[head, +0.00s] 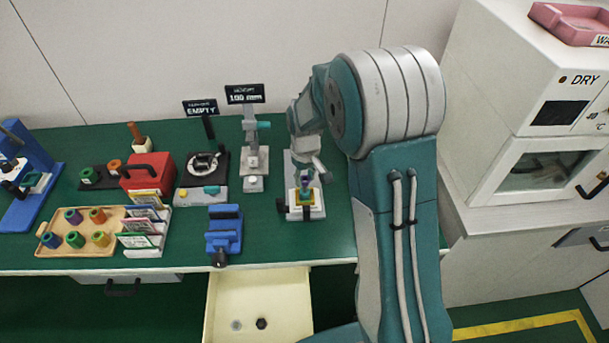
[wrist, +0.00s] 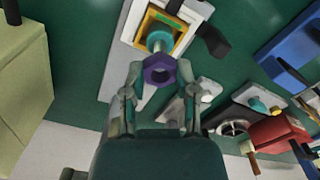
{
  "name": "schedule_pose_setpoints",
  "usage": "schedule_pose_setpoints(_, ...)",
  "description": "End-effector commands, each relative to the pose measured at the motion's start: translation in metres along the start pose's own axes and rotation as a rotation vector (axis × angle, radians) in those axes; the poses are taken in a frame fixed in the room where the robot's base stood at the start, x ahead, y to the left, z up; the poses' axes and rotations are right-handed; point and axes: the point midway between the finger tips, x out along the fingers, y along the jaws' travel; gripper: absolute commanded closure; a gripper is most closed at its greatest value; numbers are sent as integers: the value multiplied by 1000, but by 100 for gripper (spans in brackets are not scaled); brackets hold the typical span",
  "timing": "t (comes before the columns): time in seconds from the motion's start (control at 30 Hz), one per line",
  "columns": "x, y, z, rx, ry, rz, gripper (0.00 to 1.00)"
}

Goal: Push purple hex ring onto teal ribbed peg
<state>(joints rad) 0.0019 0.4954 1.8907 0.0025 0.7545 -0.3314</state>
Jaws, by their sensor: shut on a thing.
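In the head view the ring (head: 308,174) is a small purple spot below my gripper (head: 308,168). The teal peg (wrist: 160,38) stands in a yellow square block on a pale fixture (wrist: 128,30), just beyond the ring. The ring overlaps the peg's near edge in the wrist view. I cannot tell whether they touch or whether the peg is inside the ring. The peg's ribs are too small to make out.
Left of the fixture stand a grey press (head: 253,160) and a blue vise (head: 224,232). Further left are a red box (head: 147,173) and a wooden tray (head: 80,250) with several coloured pieces. An open drawer (head: 260,290) juts out below the bench. A white dryer (head: 545,110) stands right.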

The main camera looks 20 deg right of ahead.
Motion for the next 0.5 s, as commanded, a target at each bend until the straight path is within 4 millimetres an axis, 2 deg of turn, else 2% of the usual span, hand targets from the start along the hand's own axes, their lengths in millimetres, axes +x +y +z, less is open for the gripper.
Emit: schedule_pose_setpoints(0.5, 11, 0, 0, 0, -1, 0, 86)
